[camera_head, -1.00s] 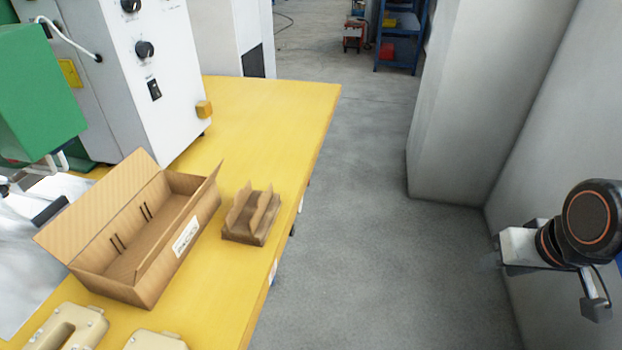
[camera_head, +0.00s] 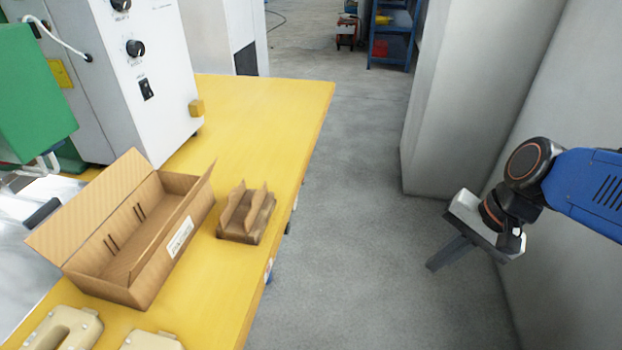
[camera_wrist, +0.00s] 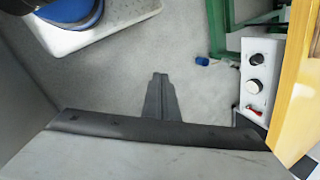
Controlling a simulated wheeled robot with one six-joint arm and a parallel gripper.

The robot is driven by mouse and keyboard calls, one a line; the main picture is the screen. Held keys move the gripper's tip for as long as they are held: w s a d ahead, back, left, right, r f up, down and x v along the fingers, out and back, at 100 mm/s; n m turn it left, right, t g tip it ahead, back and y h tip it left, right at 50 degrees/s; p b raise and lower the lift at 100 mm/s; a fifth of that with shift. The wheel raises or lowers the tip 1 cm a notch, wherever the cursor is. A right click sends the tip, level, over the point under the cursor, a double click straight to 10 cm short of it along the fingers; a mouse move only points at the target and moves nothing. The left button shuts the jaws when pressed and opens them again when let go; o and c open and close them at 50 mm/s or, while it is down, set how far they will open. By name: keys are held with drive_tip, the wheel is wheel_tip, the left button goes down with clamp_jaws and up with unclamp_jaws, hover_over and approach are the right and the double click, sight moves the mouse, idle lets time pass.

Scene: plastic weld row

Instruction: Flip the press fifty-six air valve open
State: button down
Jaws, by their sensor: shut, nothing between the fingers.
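My gripper (camera_head: 434,264) is shut and empty, held out over the grey floor at the right of the head view. Its closed fingers also show in the wrist view (camera_wrist: 159,80), pointing away over the floor. The fingers are well apart from the panel. No air valve can be made out in the head view.
A yellow bench (camera_head: 275,115) holds an open cardboard box (camera_head: 105,262), a small brown holder (camera_head: 245,218), beige parts (camera_head: 62,328) and a white control cabinet (camera_head: 150,85). A grey pillar (camera_head: 455,110) and wall (camera_head: 570,110) stand at the right. The floor between (camera_head: 345,215) is clear.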

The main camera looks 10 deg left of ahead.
drive_tip(key=w+a+f+m+g+y, duration=0.1)
drive_tip(key=w+a+m+g+y, duration=0.1)
drive_tip(key=w+a+m+y, duration=0.4)
drive_tip(key=w+a+f+m+g+y, duration=0.1)
drive_tip(key=w+a+m+g+y, duration=0.15)
drive_tip(key=w+a+m, duration=0.45)
drive_tip(key=w+a+f+m+t+y, duration=0.2)
drive_tip(key=w+a+f+m+t, duration=0.1)
drive_tip(key=w+m, duration=0.3)
drive_tip(key=w+a+f+m+t+y, duration=0.3)
drive_tip(key=w+m, duration=0.4)
drive_tip(key=m, duration=0.3)
drive_tip(key=shift+w+f, duration=0.25)
drive_tip(key=shift+f, duration=0.25)
drive_tip(key=shift+a+y, duration=0.1)
drive_tip(key=shift+y, duration=0.15)
drive_tip(key=w+a, duration=0.5)
drive_tip(key=a, duration=0.5)
drive_tip(key=shift+a+r, duration=0.15)
drive_tip(key=shift+r, duration=0.3)
